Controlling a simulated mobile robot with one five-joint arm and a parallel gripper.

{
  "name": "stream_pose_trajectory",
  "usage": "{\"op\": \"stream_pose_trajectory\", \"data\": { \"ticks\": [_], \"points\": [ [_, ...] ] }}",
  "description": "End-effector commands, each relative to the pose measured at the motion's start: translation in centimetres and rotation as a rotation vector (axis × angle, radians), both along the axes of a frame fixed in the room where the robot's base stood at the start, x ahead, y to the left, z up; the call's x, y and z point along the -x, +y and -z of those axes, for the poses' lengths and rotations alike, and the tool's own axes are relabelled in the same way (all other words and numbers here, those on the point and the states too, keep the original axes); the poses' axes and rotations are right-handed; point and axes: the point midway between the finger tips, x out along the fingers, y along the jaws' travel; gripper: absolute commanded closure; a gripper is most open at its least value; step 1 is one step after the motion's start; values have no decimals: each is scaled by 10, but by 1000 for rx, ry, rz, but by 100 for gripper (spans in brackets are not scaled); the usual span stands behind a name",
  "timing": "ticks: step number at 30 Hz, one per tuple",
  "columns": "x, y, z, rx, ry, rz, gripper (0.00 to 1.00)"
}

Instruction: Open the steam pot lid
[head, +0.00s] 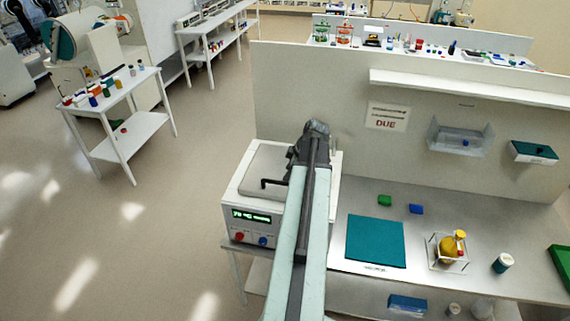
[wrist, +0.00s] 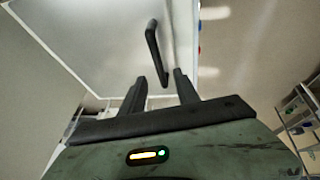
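The steam pot (head: 247,226) is a white box with a green display and red and blue knobs, at the left end of the bench. Its grey lid (head: 262,170) looks shut and has a black bar handle (head: 272,184). My arm hides the right part of the pot in the head view. In the wrist view the pale lid (wrist: 95,40) fills the upper left, with the black handle (wrist: 153,45) in front of my gripper (wrist: 160,76). My gripper is open, and the handle's near end shows between its fingertips. I cannot tell whether they touch.
A rack with a yellow flask (head: 447,249) stands farther right. A partition (head: 350,165) rises behind the pot.

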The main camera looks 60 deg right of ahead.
Motion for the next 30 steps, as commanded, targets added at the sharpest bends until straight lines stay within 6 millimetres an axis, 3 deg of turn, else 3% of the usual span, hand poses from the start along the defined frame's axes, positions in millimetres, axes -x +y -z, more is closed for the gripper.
{"op": "stream_pose_trajectory", "data": {
  "ticks": [8, 21, 30],
  "points": [
    [4, -5, 6, 8, -4, -4, 62],
    [-24, -9, 70, 8, -2, -3, 62],
    [-27, -9, 70, 7, -2, -2, 62]
  ]
}}
